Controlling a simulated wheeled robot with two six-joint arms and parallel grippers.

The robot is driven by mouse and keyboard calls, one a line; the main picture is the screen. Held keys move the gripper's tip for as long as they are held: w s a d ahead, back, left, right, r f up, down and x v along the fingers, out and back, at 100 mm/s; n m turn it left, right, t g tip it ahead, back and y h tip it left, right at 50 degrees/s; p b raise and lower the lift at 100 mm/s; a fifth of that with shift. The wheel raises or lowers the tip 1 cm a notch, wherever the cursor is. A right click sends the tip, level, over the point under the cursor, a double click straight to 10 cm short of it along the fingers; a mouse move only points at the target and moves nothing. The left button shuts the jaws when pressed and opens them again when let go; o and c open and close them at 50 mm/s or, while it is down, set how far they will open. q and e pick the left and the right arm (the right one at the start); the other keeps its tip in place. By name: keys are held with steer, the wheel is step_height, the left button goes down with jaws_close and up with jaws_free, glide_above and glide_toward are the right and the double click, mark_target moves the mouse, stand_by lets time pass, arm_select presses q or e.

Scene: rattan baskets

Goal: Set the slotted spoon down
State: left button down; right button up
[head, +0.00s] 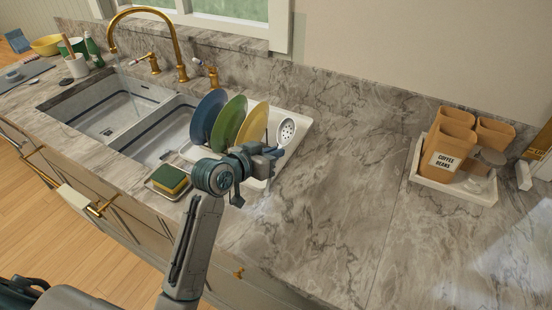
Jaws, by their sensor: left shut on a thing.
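The slotted spoon shows its pale, perforated head (286,131) at the right end of the white dish rack (301,124). My left gripper (272,153) is shut on the slotted spoon, with the head sticking up above the fingers. The gripper is over the rack's right part, to the right of the plates. The lower part of the spoon is hidden behind the gripper, and I cannot tell whether it touches the rack. My right gripper is not in view.
Blue, green and yellow plates (257,121) stand in the rack. A sponge (170,178) on a tray and the double sink (122,106) are to the left. A white tray (451,187) with brown canisters stands at right. The marble counter (335,190) between is clear.

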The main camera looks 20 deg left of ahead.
arm_select(q)
steer(key=shift+w+d+f, duration=0.2)
steer(key=shift+w+d, duration=0.05)
steer(key=shift+d, duration=0.15)
step_height(320, 180, down, 3)
steer(key=shift+a+f+p, duration=0.1)
steer(key=shift+p, duration=0.6)
steer(key=shift+f, duration=0.15)
steer(key=c, duration=1.5)
jaws_free()
